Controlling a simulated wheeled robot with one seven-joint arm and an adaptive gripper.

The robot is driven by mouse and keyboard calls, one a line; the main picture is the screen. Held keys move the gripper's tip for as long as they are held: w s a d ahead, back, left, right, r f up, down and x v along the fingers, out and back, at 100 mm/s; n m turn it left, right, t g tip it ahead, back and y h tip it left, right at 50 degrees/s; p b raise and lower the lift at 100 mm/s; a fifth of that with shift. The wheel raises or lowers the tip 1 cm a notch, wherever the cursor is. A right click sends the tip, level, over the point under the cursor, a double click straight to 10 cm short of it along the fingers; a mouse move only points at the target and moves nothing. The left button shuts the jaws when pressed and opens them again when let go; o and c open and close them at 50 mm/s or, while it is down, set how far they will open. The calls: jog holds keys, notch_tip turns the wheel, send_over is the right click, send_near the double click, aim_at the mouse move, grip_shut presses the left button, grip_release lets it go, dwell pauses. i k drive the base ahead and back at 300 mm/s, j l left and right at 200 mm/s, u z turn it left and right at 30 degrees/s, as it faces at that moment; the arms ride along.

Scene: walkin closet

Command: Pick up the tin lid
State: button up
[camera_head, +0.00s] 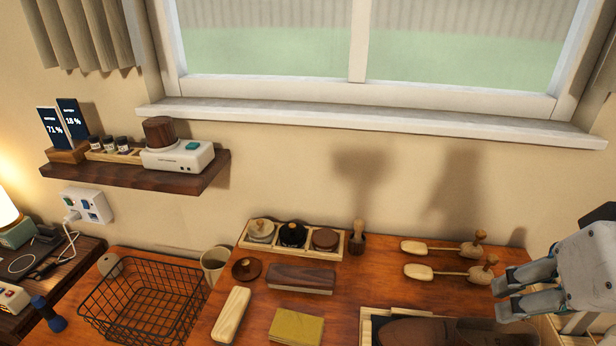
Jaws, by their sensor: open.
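A small round dark brown lid with a knob (246,269) lies on the orange-brown wooden tabletop, left of a dark brush. Behind it, a pale wooden tray (277,249) holds three round tins: a light one (262,231), a black one (293,235) and a brown one (326,239). The light and black tins show knobs on top. My gripper (498,299) is at the right edge, far from the loose lid, open with its two fingers pointing left and nothing between them.
The brush (301,278), a wooden block (231,314) and a yellow sponge-like block (296,327) lie near the lid. A black wire basket (143,305) and a cup (214,265) stand left. Shoe trees (446,247) and a boxed brown shoe (415,332) are nearer my gripper.

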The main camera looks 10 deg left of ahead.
aim_at(245, 270)
jog(key=j, duration=1.5)
